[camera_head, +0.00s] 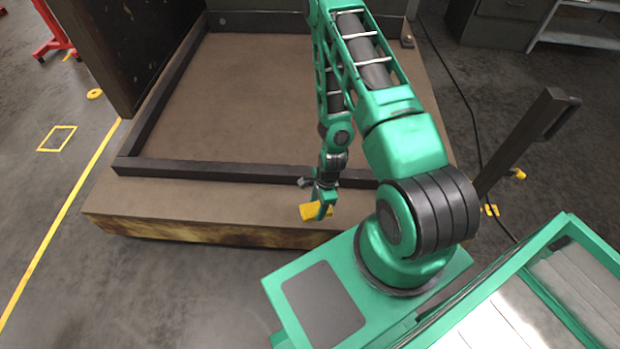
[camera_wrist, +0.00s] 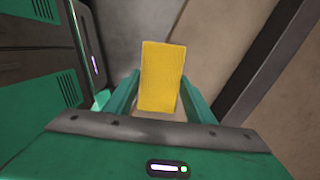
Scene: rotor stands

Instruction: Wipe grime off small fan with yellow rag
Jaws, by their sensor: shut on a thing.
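My gripper (camera_head: 322,205) is shut on a yellow rag (camera_head: 311,212), above the front ledge of a large brown platform. In the wrist view the rag (camera_wrist: 162,75) stands out as a flat yellow block between the two green fingers of my gripper (camera_wrist: 158,100). I cannot tell whether the rag touches the ledge. No small fan can be made out in either view, and no grime on one shows.
The brown platform (camera_head: 230,100) has a dark raised frame (camera_head: 220,168) around its floor. A dark panel (camera_head: 125,50) stands at its left. A dark post (camera_head: 515,145) and a cable (camera_head: 462,95) are at the right. The floor at the left is mostly clear.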

